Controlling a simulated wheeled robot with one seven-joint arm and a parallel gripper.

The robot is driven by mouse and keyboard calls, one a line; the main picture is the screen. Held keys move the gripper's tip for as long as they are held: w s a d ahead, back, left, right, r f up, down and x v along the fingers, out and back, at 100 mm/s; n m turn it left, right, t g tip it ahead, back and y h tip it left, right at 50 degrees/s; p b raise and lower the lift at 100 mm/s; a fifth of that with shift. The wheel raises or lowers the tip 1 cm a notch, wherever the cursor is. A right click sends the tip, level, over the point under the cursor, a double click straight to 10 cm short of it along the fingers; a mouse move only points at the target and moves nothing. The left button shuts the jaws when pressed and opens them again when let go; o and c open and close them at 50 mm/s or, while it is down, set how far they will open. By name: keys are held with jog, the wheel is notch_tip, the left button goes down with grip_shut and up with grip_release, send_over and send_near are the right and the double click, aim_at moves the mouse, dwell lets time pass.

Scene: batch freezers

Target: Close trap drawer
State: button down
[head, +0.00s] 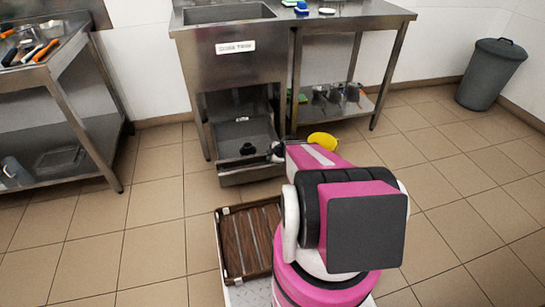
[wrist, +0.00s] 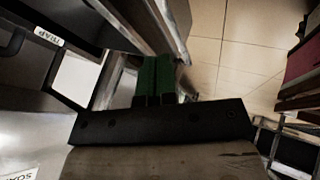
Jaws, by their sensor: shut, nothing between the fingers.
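The trap drawer (head: 247,175) is pulled out low under the sink unit in the head view, with its dark tray inside showing. A small dark knob-like item sits inside near its front. My gripper (head: 274,152) is at the drawer's front right corner, small and partly hidden by my arm. In the wrist view my gripper (wrist: 157,62) shows shut green fingers, empty, close to a metal edge of the drawer (wrist: 160,22). I cannot tell whether they touch it. A label reading TRAP (wrist: 48,37) is at the upper left.
The sink unit (head: 235,66) stands over the drawer, with a side table and lower shelf (head: 345,108) to its right. A steel table (head: 85,105) is at left and a grey bin (head: 490,75) at far right.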

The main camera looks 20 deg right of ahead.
jog(key=w+a+f, duration=0.2)
jog(key=w+f, duration=0.3)
jog(key=w, duration=0.1)
jog(key=shift+w+a, duration=0.15)
jog(key=shift+w, duration=0.25)
jog(key=w, duration=3.2)
jog(key=shift+w, duration=0.2)
jog(key=shift+w+r, duration=0.1)
